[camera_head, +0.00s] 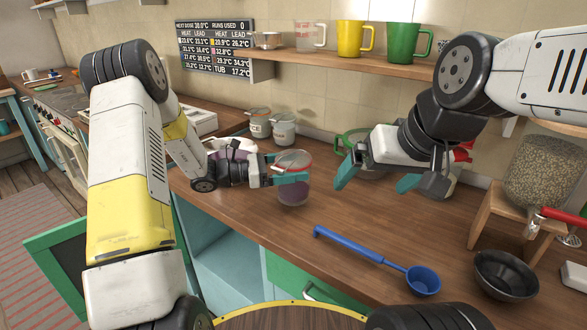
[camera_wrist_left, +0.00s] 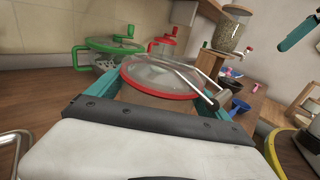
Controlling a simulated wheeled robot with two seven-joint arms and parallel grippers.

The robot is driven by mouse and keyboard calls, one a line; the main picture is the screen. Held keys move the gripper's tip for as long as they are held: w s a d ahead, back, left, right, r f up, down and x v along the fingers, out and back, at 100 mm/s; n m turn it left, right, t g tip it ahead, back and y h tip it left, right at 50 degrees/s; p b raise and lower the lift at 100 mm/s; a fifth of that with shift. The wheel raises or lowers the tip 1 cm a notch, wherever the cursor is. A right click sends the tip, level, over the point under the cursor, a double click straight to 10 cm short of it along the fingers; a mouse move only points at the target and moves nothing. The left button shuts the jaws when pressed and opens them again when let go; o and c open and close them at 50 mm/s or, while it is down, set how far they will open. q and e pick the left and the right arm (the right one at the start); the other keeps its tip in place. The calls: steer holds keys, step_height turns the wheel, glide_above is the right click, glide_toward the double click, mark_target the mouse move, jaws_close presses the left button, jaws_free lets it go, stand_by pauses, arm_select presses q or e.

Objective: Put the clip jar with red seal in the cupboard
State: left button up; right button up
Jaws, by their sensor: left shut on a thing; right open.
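In the left wrist view the jar's red-rimmed lid (camera_wrist_left: 158,78) and wire clip show between the fingers. Whether its base touches the counter is unclear. My right gripper (camera_head: 378,180) is open and empty, above the counter to the right. Below the counter, the cupboard (camera_head: 215,262) has a light-blue interior, and its green-framed door (camera_head: 80,240) stands open.
A blue ladle (camera_head: 375,257) and black bowl (camera_head: 505,275) lie on the wooden counter (camera_head: 260,215). Two grey-white jars (camera_head: 283,130) stand at the back. A grain dispenser (camera_head: 543,172) stands at right.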

arm_select(q)
steer(key=s+a+r, duration=0.1)
steer(key=s+a, duration=0.8)
steer(key=s, duration=0.4)
steer(key=shift+a+r, duration=0.15)
steer(key=shift+r, duration=0.05)
steer(key=shift+a, duration=0.15)
